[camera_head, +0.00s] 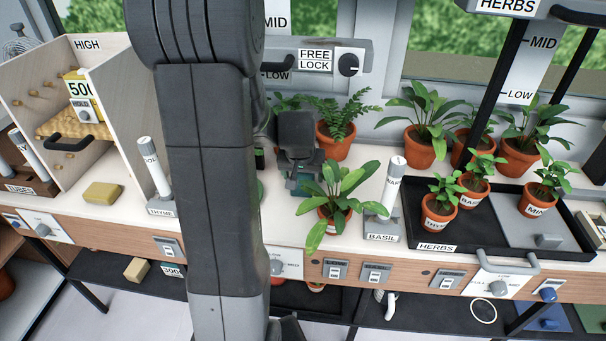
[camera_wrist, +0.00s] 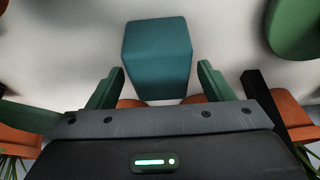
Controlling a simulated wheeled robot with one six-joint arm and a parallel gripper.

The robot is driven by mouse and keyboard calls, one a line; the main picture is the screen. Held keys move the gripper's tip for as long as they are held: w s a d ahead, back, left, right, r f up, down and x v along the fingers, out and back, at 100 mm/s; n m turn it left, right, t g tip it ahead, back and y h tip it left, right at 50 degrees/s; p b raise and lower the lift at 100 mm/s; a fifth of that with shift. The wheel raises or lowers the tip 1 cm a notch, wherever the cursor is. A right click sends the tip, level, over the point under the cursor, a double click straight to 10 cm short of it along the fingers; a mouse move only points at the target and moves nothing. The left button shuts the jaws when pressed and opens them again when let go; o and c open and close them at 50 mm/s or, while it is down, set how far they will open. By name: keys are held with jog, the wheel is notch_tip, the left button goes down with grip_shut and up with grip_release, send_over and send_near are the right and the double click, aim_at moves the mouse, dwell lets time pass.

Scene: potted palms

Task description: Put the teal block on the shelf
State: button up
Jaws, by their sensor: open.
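The teal block (camera_wrist: 157,55) stands on the pale bench top in the wrist view, ahead of and between the two green fingers. Gaps show between it and both fingers. My gripper (camera_head: 303,183) is open and points down over the bench behind a leafy potted plant in the head view; there the block is mostly hidden by the gripper and leaves. A tan shelf board (camera_head: 78,122) with a dark handle sits in a pegged wooden unit marked HIGH at the left. A yellow box marked 500 (camera_head: 77,88) stands on this board.
The leafy potted plant (camera_head: 336,208) stands close in front of my gripper. Thyme (camera_head: 155,175) and basil (camera_head: 388,190) posts flank the area. A black herbs tray (camera_head: 480,232) holds pots at the right. A yellow block (camera_head: 103,193) lies at the left. My arm hides part of the bench.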

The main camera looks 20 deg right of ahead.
jog(key=p+v, duration=0.1)
jog(key=v, duration=1)
jog(key=shift+s+r, duration=0.15)
jog(key=shift+r, duration=0.2)
